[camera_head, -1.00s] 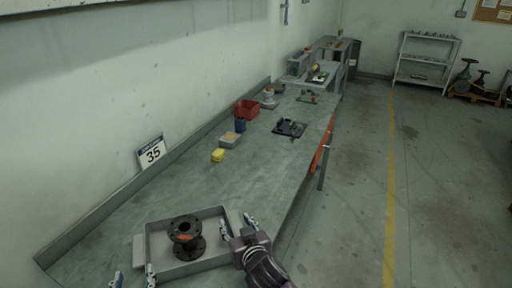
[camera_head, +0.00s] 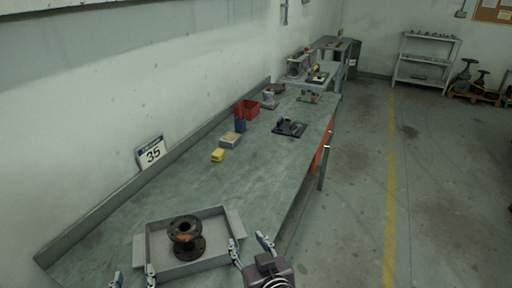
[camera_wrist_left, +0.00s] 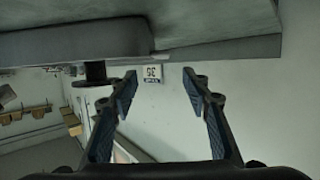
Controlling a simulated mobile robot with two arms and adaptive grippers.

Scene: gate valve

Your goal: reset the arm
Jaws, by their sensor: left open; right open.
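My left gripper (camera_head: 133,277) shows only its fingertips at the bottom edge of the head view, in front of the grey tray. In the left wrist view the left gripper (camera_wrist_left: 158,80) is open with nothing between its fingers. My right gripper (camera_head: 250,245) is open and empty, just right of the tray's right front corner. The grey tray (camera_head: 152,242) lies at the near end of the bench and holds a black flanged valve body (camera_head: 186,238) with an orange mark. The valve body stands upright and touches neither gripper.
The long green bench (camera_head: 195,185) runs away from me, with a clear stretch beyond the tray. A yellow block (camera_head: 218,155), a red bin (camera_head: 247,109) and a black tool mat (camera_head: 290,128) lie farther along. A sign reading 35 (camera_head: 151,152) leans against the wall.

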